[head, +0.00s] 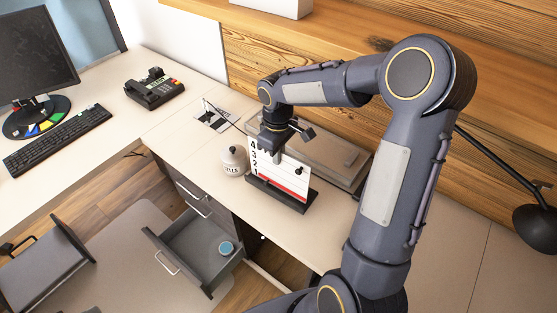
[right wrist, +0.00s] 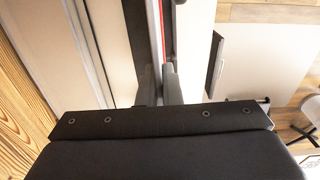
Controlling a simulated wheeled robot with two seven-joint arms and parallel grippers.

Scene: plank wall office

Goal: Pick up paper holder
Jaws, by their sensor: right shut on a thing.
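The paper holder (head: 281,179) is an upright white sheet with black numbers and a red band, set in a long black base (head: 282,194). It stands on the light desk top, close to the front edge. My right gripper (head: 276,146) comes down from above and is shut on the upper edge of the holder. In the right wrist view, the two fingers (right wrist: 159,84) close on the thin upright part, with the black base (right wrist: 138,35) below. The fingertips are partly hidden in the head view. My left gripper is not in view.
A white lidded jar (head: 233,161) stands just left of the holder. A long grey tray-like box (head: 325,152) lies behind it. An open drawer (head: 203,252) with a round blue item juts out below. A black lamp (head: 540,228) is at right; a phone (head: 154,90) sits back left.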

